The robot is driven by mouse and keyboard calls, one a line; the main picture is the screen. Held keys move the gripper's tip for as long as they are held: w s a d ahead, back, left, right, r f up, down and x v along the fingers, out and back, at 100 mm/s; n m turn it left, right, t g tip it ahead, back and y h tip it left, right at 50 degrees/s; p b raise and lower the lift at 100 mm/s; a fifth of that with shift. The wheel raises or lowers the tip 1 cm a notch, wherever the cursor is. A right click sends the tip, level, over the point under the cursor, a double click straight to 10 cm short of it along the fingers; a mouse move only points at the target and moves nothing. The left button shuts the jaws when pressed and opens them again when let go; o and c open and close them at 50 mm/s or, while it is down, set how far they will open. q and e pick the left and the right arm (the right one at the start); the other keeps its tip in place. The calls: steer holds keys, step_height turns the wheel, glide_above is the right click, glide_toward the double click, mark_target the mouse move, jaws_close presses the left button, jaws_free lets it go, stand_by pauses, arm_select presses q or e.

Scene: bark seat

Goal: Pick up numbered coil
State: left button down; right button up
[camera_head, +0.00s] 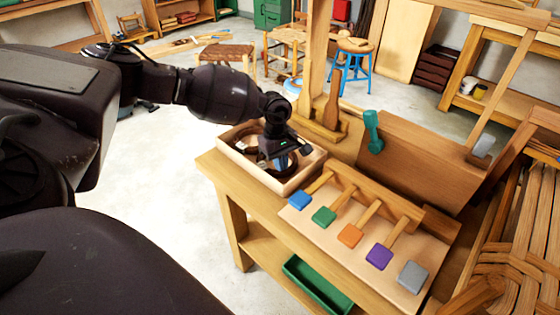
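A shallow wooden tray (299,184) stands on the left end of the workbench. Dark brown coils (243,143) lie in it, partly hidden by my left arm; no number is readable on them. My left gripper (281,163) points down into the tray, among the coils. A small blue patch shows beside its fingers. The fingertips are dark against the dark coils, so I cannot tell whether they are open or shut, or touch a coil. My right gripper is not in view.
Mallet-like tools with blue, green, orange (350,236), purple and grey heads lie on the bench right of the tray. Wooden posts (330,118) and a teal tool (373,132) stand behind. A woven seat frame (515,235) is at right. A green bin (317,287) sits below.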

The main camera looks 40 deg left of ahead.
mark_target(274, 168)
arm_select(q)
steer(key=shift+s+a+f, duration=0.1)
steer(key=shift+f, duration=0.25)
steer(key=a, duration=0.1)
steer(key=w+a+b, duration=0.1)
steer(key=a, duration=0.1)
steer(key=shift+f, duration=0.2)
steer(key=shift+a+r, duration=0.1)
steer(key=shift+r, duration=0.05)
